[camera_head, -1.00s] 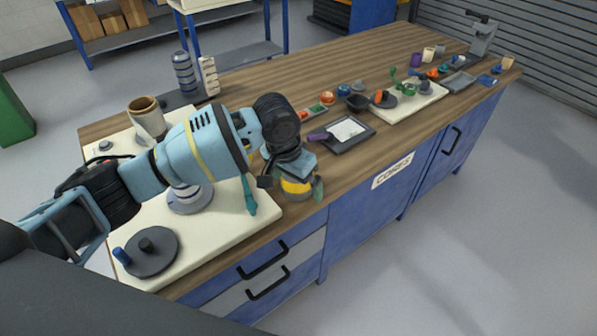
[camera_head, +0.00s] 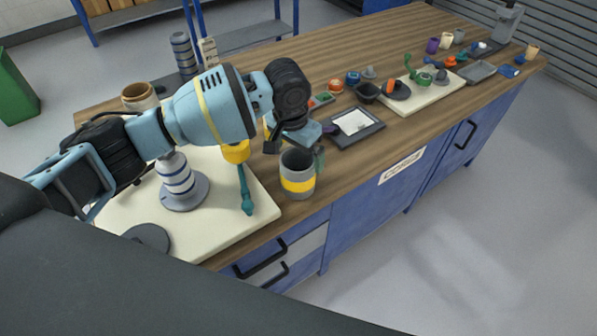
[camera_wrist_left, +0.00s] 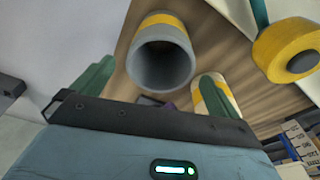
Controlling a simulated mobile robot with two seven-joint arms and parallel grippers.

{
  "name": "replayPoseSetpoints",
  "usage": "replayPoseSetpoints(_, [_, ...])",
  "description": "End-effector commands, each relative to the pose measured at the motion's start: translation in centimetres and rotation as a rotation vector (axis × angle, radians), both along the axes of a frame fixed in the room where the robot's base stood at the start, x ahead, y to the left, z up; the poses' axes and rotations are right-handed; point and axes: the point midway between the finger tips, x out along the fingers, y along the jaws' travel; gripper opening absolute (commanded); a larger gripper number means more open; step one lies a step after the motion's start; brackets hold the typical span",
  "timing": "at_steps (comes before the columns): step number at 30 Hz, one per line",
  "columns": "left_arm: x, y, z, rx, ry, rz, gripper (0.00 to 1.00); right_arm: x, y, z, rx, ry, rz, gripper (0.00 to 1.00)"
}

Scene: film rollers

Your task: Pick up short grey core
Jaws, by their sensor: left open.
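A short grey core (camera_head: 298,182) with a yellow band stands upright near the bench's front edge, at the right corner of the cream mat. In the left wrist view the core (camera_wrist_left: 161,68) shows its open, hollow end. My left gripper (camera_head: 295,146) is open and empty, just above and behind the core in the head view. In the left wrist view its green fingers (camera_wrist_left: 160,88) are spread, with the core showing between and beyond them. I cannot tell whether any finger touches it. My right gripper is not in view.
A teal-handled tool with a yellow roller (camera_head: 236,153) lies left of the core. A striped roller on a grey base (camera_head: 179,182) stands on the cream mat (camera_head: 225,235). A dark tray (camera_head: 362,136) lies to the right. The bench between core and front edge is bare.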

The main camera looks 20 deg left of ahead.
Motion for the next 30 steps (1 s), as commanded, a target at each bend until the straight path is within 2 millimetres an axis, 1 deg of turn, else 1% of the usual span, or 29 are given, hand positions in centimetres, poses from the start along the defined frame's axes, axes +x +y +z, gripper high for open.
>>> replayPoseSetpoints(2, [0.0, 0.0, 0.0, -0.001, -0.002, 0.000, 0.99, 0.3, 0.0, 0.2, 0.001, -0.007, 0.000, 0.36])
replayPoseSetpoints(4, [0.0, 0.0, -0.5, 0.000, -0.001, 0.000, 0.99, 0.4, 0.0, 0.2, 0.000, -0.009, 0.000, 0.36])
replayPoseSetpoints(9, [0.1, 0.0, -3.0, 0.001, 0.001, -0.001, 0.99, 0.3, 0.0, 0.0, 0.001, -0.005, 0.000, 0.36])
replayPoseSetpoints(13, [0.4, -0.1, -4.5, -0.001, 0.000, -0.001, 0.99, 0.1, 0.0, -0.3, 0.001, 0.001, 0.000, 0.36])
replayPoseSetpoints(17, [0.5, -0.1, -5.0, -0.001, -0.002, 0.000, 0.99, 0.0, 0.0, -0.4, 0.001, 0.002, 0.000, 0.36])
replayPoseSetpoints(23, [0.5, -0.2, -5.0, -0.001, -0.004, -0.001, 0.99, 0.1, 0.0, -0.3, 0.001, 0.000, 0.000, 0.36])
replayPoseSetpoints(26, [0.5, -0.2, -5.0, -0.001, -0.004, -0.001, 0.88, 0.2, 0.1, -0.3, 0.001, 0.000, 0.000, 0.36])
replayPoseSetpoints(30, [0.5, -0.2, -5.0, -0.001, -0.004, -0.001, 0.69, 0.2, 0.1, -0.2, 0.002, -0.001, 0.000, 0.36])
